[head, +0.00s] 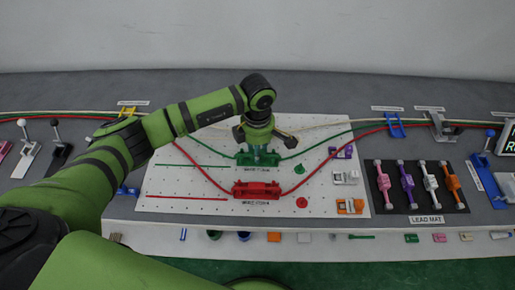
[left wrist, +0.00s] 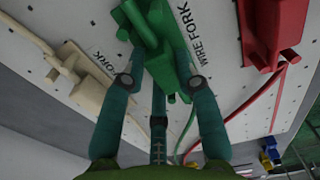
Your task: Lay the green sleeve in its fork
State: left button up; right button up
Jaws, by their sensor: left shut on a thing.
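The green sleeve (left wrist: 150,22) is between the fingers of my left gripper (left wrist: 156,45), which is shut on it. In the left wrist view it sits at or just over the green wire fork (left wrist: 168,72); I cannot tell whether it is fully seated. In the head view my left gripper (head: 259,147) reaches down from above onto the green fork (head: 244,159) on the white pegboard, and hides most of the sleeve. The green wire (head: 208,146) runs to the fork from both sides. My right gripper is not in view.
The red fork (head: 256,190) with its red wire stands just in front of the green one. A cream fork (left wrist: 85,75) is on the other side.

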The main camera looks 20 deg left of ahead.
pick_arm(q)
jog(key=shift+f, duration=0.15)
jog(key=o, duration=1.1)
jog(key=o, duration=0.5)
jog(key=shift+c, duration=0.2)
jog(key=shift+r+p, duration=2)
jog(key=shift+r, duration=1.55)
